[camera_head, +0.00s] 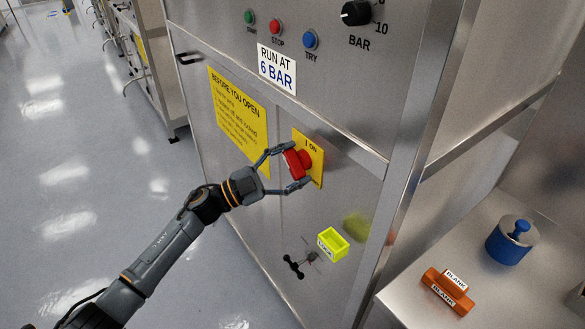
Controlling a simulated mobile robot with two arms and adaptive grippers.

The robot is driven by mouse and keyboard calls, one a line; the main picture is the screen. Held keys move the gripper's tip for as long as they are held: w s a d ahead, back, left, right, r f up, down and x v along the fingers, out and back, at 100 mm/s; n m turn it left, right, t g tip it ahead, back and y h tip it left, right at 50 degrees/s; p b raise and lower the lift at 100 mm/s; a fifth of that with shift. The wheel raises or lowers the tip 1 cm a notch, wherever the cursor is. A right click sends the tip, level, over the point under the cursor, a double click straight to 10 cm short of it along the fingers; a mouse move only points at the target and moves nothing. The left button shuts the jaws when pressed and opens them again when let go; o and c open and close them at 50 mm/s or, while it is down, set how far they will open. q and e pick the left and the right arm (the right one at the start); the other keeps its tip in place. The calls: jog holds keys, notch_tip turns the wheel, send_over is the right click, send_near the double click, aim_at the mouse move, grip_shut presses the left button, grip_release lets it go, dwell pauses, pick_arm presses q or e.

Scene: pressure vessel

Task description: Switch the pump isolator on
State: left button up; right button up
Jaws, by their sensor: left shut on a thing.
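The pump isolator is a red rotary handle (291,163) on a yellow plate (316,153) marked "I ON", on the front of a steel cabinet. My left gripper (289,168) reaches in from the left and is shut on the red handle, one finger above it and one below. The handle looks tilted, and the fingers hide part of it. I cannot tell its exact switch position. My right gripper is not in view.
Above are green (249,17), red (275,27) and blue (310,39) buttons and a black BAR knob (356,13). Below are a yellow LOCKS box (333,243) and a black handle (294,266).

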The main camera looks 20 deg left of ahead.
pick_arm(q)
jog(key=m+g+b, duration=0.1)
jog(key=m+g, duration=0.1)
jog(key=m, duration=0.3)
jog(key=shift+f+m, duration=0.1)
jog(key=shift+m, duration=0.2)
jog(key=m, duration=0.2)
jog(key=m+g+y, duration=0.1)
jog(key=m, duration=0.1)
jog(key=shift+d+m+y, duration=0.1)
jog(key=shift+m+y, duration=0.2)
jog(key=shift+m, duration=0.1)
jog(key=shift+f, duration=0.1)
jog(key=o, duration=1.2)
jog(key=shift+g, duration=0.3)
jog(key=shift+c, duration=0.2)
jog(key=shift+s, duration=0.1)
jog(key=v, duration=1.2)
